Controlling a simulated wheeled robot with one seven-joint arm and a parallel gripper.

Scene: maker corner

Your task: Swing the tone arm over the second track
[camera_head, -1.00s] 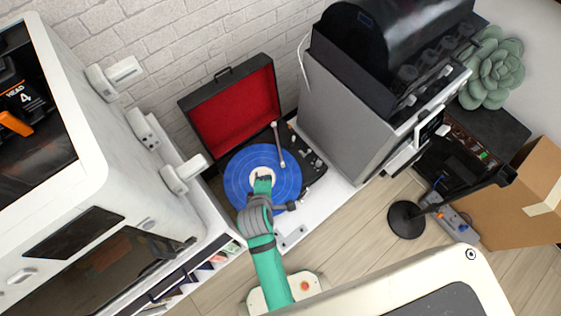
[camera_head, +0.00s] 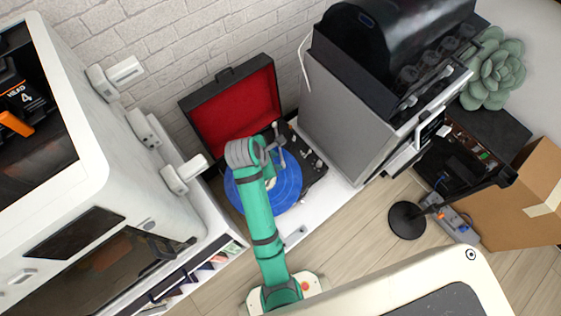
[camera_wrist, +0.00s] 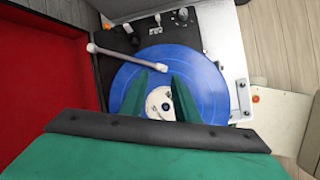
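The tone arm (camera_wrist: 125,57) is a thin pale bar on the black deck of the record player. Its pivot is beside the open red-lined lid, and its head end lies over the blue record (camera_wrist: 207,82). It also shows in the head view (camera_head: 282,158), partly hidden by my wrist. My gripper (camera_wrist: 162,74) is open over the record, its green fingers apart with the pale label showing between them. The tone arm's head end appears just beyond the fingertips; I cannot tell whether they touch it. The head view hides the fingers.
The raised lid (camera_head: 235,108) stands close behind my wrist. A tall grey cabinet (camera_head: 345,115) is to the right and a white machine (camera_head: 110,165) to the left. A black lamp (camera_head: 408,219) stands on the floor, with a cardboard box (camera_head: 525,205) beyond it.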

